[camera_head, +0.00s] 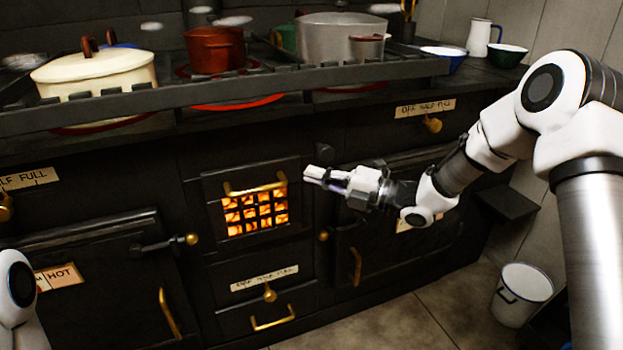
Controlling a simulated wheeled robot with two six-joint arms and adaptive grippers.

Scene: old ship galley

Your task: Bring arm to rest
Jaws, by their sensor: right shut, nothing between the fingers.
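My right arm comes in from the right side of the head view, bent at the elbow. Its gripper (326,179) is shut and empty, pointing left in front of the black stove. It hangs right of the glowing fire grate and appears apart from it. A white and black part of my left arm shows at the lower left edge; the left gripper is not in view.
The black stove (130,190) fills the view, with brass handles and a railed top. A cream pot (95,75), a red pot (213,50) and a grey pot (335,38) stand on it. A white bucket (522,294) stands on the tiled floor at right.

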